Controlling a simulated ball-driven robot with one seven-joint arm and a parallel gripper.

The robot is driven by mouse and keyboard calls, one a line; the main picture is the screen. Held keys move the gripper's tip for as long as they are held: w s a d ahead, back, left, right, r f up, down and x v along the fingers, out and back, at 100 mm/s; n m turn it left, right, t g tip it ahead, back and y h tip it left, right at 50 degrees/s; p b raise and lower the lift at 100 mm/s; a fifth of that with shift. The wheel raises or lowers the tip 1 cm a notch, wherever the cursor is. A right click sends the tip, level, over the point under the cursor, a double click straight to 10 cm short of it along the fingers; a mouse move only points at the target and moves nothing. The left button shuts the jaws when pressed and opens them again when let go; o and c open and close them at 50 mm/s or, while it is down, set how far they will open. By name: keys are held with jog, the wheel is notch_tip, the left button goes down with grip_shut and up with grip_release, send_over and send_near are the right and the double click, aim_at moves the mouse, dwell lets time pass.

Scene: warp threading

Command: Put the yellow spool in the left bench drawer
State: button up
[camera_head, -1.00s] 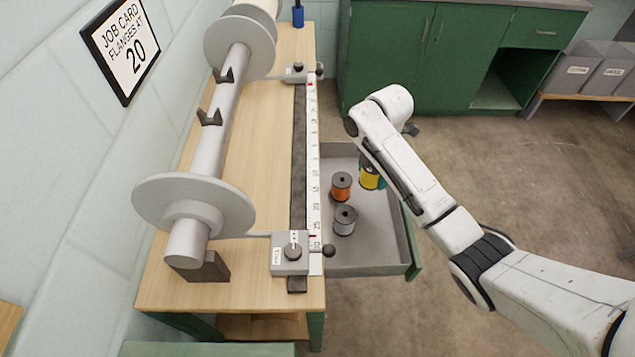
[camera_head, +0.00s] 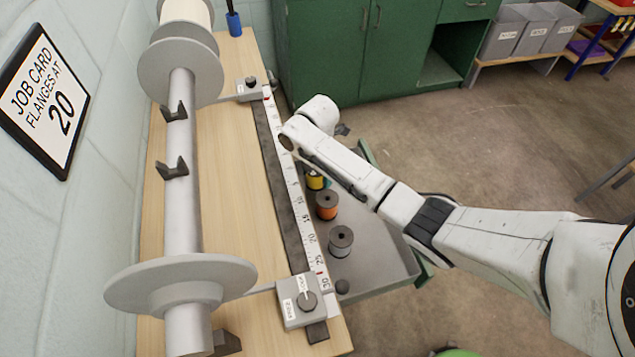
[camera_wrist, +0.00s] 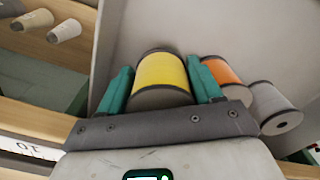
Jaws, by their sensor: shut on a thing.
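The yellow spool (camera_wrist: 162,72) sits between the teal fingers of my gripper (camera_wrist: 162,86) in the wrist view, with a finger against each side. My gripper is shut on it. In the head view the yellow spool (camera_head: 315,181) shows partly below my arm, which hides my fingers. The spool is inside the open grey bench drawer (camera_head: 385,262), in line with two other spools. I cannot tell whether its base touches the drawer floor. The drawer's grey inside also shows in the wrist view (camera_wrist: 235,28).
An orange spool (camera_head: 326,206) stands close beside the yellow one, and a grey-white spool (camera_head: 340,241) stands beyond it. The bench (camera_head: 225,225) carries a long ruler (camera_head: 295,190) along the drawer side and a large flanged beam (camera_head: 182,210). Green cabinets (camera_head: 345,50) stand behind.

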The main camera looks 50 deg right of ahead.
aim_at(318, 181)
jog(key=shift+f, duration=1.6)
jog(key=shift+f, duration=0.1)
jog(key=o, duration=1.1)
jog(key=shift+c, duration=0.2)
notch_tip(318, 181, up, 12)
jog(key=shift+r+p, duration=0.15)
jog(key=shift+p, duration=0.25)
